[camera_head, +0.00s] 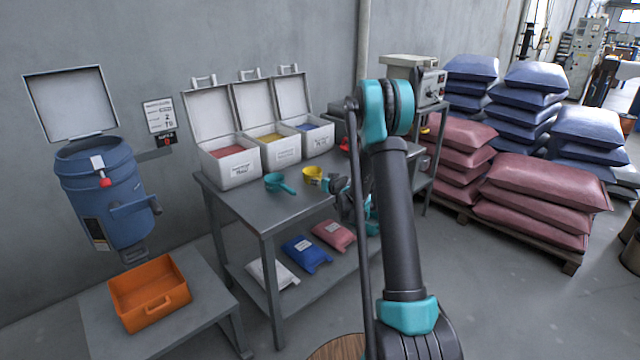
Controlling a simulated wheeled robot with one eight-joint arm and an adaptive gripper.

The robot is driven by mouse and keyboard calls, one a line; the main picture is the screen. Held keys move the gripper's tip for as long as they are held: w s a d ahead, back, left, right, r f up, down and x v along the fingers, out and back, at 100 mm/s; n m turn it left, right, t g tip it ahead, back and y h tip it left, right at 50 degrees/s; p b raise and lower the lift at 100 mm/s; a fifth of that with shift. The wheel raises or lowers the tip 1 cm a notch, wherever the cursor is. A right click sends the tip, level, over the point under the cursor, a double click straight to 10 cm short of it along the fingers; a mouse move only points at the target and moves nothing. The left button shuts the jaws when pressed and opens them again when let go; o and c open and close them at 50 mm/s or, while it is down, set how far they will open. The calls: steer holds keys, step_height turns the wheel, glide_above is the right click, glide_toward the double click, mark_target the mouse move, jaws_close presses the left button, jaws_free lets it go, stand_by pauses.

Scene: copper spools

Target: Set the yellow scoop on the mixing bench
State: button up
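The yellow scoop (312,174) is at the right part of the grey bench (262,212), in front of the white bins. Its cup faces up. I cannot tell whether it rests on the top or is slightly above it. My gripper (331,184) is right beside the scoop, at its right side, where the handle would be. The fingers are small and dark and partly merge with the scoop's edge, so I cannot tell whether they are closed on it. My arm hides the right end of the bench.
A teal scoop (279,183) lies left of the yellow one. Open-lidded white bins (233,168) line the bench's back. Bags (306,253) lie on its lower shelf. An orange crate (151,294) sits on a low table (205,306) below a blue hopper (105,195). Stacked sacks (540,200) stand right.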

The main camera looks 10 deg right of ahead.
stand_by(0.3)
steer(key=s+d+r+g, duration=0.1)
steer(key=s+r, duration=0.2)
steer(key=s, duration=0.7)
steer(key=s+r+g, duration=0.1)
steer(key=s+r, duration=0.2)
steer(key=s, duration=0.7)
steer(key=s+d+f+g+h, duration=0.1)
steer(key=s+g, duration=0.1)
steer(key=s, duration=0.8)
steer(key=s+d+f+g+h, duration=0.1)
steer(key=s+d+f+g, duration=0.1)
steer(key=s, duration=0.9)
steer(key=s+d+f+m+g+h, duration=0.1)
steer(key=s+f+g+h, duration=0.1)
steer(key=s, duration=0.9)
steer(key=shift+d+g, duration=0.3)
steer(key=shift+g, duration=0.2)
steer(key=shift+a+f, duration=0.1)
steer(key=shift+c, duration=0.5)
